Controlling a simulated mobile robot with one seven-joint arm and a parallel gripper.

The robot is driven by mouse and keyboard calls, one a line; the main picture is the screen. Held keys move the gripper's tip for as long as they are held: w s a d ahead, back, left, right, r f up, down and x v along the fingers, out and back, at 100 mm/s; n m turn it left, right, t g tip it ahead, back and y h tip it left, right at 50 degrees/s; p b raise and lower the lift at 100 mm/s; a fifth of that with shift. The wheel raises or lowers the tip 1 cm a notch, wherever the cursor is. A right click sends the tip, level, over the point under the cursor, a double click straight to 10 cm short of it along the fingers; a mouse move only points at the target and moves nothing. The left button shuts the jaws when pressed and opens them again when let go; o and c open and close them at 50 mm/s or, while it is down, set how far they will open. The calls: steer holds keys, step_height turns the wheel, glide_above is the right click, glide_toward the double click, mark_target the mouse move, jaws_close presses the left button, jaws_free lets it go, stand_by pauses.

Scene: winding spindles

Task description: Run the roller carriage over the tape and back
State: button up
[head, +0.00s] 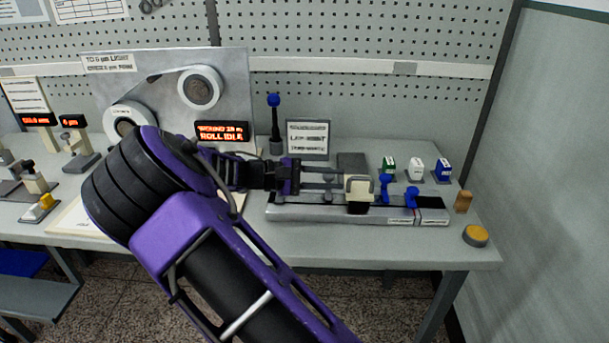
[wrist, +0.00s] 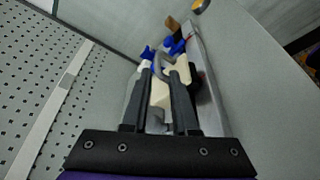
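The roller carriage (head: 358,196) is a cream block with a dark lower part. It sits on a long grey rail bed (head: 318,213) on the bench. My gripper (head: 338,178) reaches in from the left, its fingertips close against the carriage. In the wrist view the two dark fingers (wrist: 163,75) stand apart, with the cream carriage (wrist: 160,94) showing between and beyond them. I cannot tell whether they press on it. Two blue levers (head: 384,188) stand right of the carriage. A dark strip (head: 430,203) lies at the bed's right end; I cannot make out the tape.
Behind the bed stand a blue-topped post (head: 274,120), a sign (head: 307,140) and several small coloured boxes (head: 416,169). An orange button (head: 475,236) and a wooden block (head: 463,201) are at the right. A winding panel (head: 232,75) with spools and an orange display (head: 221,132) stands left.

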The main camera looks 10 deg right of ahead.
steer(key=v, duration=0.7)
steer(key=shift+a+r, duration=0.1)
